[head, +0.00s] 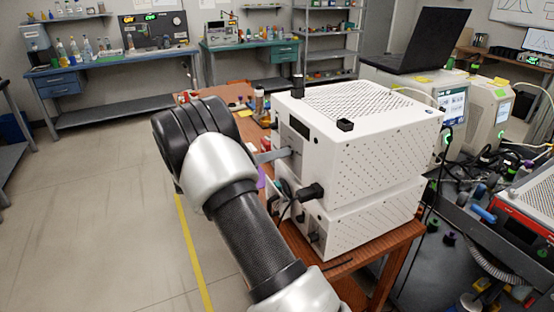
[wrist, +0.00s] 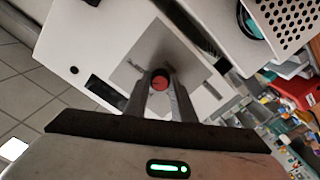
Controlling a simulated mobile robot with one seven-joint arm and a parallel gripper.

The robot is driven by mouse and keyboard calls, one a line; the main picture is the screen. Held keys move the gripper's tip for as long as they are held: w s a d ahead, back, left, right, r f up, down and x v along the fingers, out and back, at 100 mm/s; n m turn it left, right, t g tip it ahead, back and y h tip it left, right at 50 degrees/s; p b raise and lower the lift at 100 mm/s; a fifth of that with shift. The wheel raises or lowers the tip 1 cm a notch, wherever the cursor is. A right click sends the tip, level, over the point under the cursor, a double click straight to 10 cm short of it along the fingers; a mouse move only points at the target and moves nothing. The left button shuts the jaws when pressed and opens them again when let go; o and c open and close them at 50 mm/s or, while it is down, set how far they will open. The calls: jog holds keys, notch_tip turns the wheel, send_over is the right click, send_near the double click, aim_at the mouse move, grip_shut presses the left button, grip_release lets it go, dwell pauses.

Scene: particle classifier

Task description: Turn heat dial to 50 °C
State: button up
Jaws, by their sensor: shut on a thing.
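In the wrist view a small round red dial (wrist: 159,82) sits on a grey metal plate (wrist: 165,50) on the white instrument. My gripper (wrist: 159,88) has its two fingers on either side of the dial and is shut on it. The dial's scale and any temperature marking are too small to read. In the head view the white instrument (head: 375,135) is a stacked box with a perforated top on a wooden table. My arm reaches to its left side, and the dial and fingertips are hidden there.
A black plug with cables (head: 310,192) sticks out of the instrument's near side. A black laptop (head: 425,42) stands behind it on other equipment. Cluttered gear with hoses and a red-framed device (head: 525,215) lies at the right. The floor (head: 100,200) at left is clear.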

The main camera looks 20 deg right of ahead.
jog(key=shift+r+n+p, duration=0.1)
jog(key=shift+n+p, duration=3.75)
jog(key=shift+n, duration=7.95)
jog(key=o, duration=1.1)
jog(key=shift+c, duration=0.2)
jog(key=a+b, duration=0.1)
jog(key=a, duration=1.6)
jog(key=shift+s+a, duration=0.25)
jog(key=shift+s, duration=0.15)
